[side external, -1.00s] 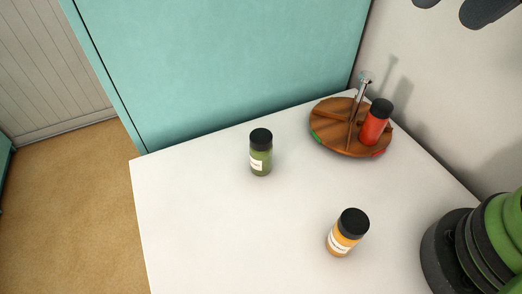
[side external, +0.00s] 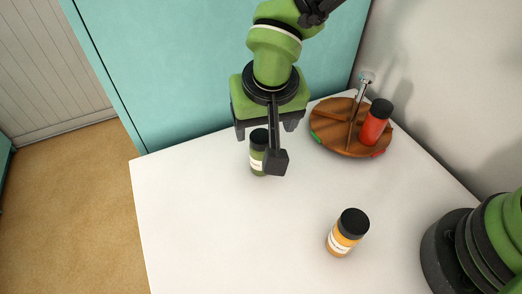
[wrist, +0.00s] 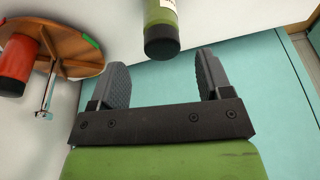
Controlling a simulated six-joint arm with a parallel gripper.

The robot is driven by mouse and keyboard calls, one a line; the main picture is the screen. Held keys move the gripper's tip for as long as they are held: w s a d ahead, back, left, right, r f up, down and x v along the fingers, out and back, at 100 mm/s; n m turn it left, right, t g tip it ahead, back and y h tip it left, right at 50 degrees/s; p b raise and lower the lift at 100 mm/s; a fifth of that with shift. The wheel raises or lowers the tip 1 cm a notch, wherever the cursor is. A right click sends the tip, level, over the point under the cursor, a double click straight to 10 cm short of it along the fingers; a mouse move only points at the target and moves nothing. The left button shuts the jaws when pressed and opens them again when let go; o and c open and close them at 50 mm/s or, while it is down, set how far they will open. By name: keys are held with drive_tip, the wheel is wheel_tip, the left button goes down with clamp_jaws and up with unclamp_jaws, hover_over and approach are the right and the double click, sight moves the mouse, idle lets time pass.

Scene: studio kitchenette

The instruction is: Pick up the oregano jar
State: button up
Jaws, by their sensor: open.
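A jar with green contents, a black lid and a pale label stands upright on the white counter; I take it as the oregano jar (side external: 258,165). The label text is too small to read. My gripper (side external: 265,131) is above and close to this jar, hiding part of it in the side view. In the wrist view, my gripper (wrist: 162,72) is open and empty. There the jar (wrist: 161,38) shows lid first, just beyond the fingertips and roughly between them, with no visible contact.
A round wooden divided tray (side external: 325,140) holds a red jar (side external: 375,125) with a black lid, right of my gripper. A yellow-orange jar (side external: 343,240) stands nearer the front. The teal panel (side external: 180,70) rises behind the white counter (side external: 200,235), whose front left is clear.

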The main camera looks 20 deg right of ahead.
sight(261, 136)
drive_tip(key=x, duration=0.6)
drive_tip(key=shift+s+a+f, duration=0.1)
drive_tip(key=shift+a+f, duration=0.05)
drive_tip(key=c, duration=1)
